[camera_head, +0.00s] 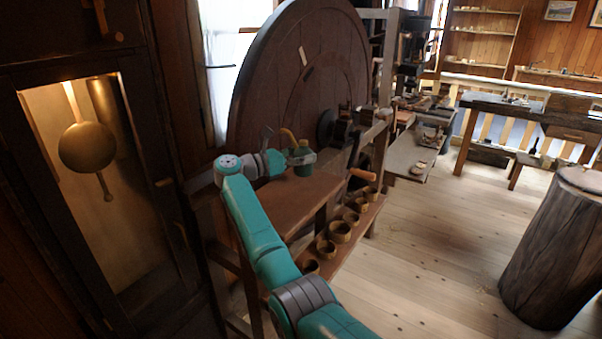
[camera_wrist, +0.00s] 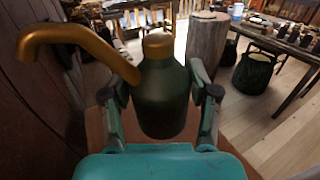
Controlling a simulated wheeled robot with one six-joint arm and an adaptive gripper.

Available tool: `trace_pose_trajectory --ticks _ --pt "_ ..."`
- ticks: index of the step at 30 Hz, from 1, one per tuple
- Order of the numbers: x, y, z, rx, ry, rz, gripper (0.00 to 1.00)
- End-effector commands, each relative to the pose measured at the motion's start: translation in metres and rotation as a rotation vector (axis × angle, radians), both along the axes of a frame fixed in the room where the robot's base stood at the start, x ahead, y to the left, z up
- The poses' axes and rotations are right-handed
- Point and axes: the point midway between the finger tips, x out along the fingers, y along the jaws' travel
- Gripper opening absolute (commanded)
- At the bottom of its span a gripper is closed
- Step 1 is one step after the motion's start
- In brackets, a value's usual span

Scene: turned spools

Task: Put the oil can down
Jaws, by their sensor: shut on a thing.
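The oil can (camera_wrist: 162,98) is dark green with a brass cap and a long bent brass spout that points left in the wrist view. My gripper (camera_wrist: 160,105) is shut on its body, one finger on each side, and the can is upright. In the head view the oil can (camera_head: 303,160) is small, held by my gripper (camera_head: 300,158) over or at the brown wooden bench top (camera_head: 290,198).
A large wooden wheel (camera_head: 290,75) stands right behind the bench. Several small round wooden cups (camera_head: 341,231) sit on a lower ledge along the bench front. A wooden handle (camera_head: 362,174) sticks out at right. A clock case with a brass pendulum (camera_head: 87,147) stands at left.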

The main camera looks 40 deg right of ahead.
Motion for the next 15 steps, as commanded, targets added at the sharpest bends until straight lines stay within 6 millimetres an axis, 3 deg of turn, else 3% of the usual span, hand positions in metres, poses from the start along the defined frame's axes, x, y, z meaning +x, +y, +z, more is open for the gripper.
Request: trace_pose_trajectory --ticks 15 --pt "0.000 0.000 -0.050 -0.001 -0.001 0.000 0.07"
